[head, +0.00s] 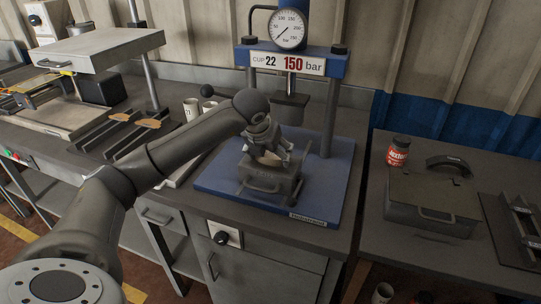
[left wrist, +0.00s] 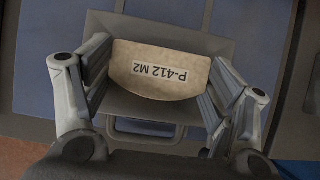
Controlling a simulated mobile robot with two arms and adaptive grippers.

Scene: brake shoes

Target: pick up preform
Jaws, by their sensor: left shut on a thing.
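The preform (left wrist: 158,70) is a tan, half-round piece marked "P-412 M2" in the left wrist view. My left gripper (left wrist: 162,78) is shut on it, with one finger at each side. In the head view my left gripper (head: 267,151) points down at a grey metal mould (head: 270,185) with a handle, on the press's blue base. My right gripper is not in view.
The press has a pressure gauge (head: 288,30), a "CUP 22 150 bar" sign (head: 287,63), posts and a ram (head: 290,108) close behind my gripper. Pale cups (head: 192,108) stand left of the press. A red-labelled jar (head: 398,151) and a grey lidded box (head: 432,206) are on the right table.

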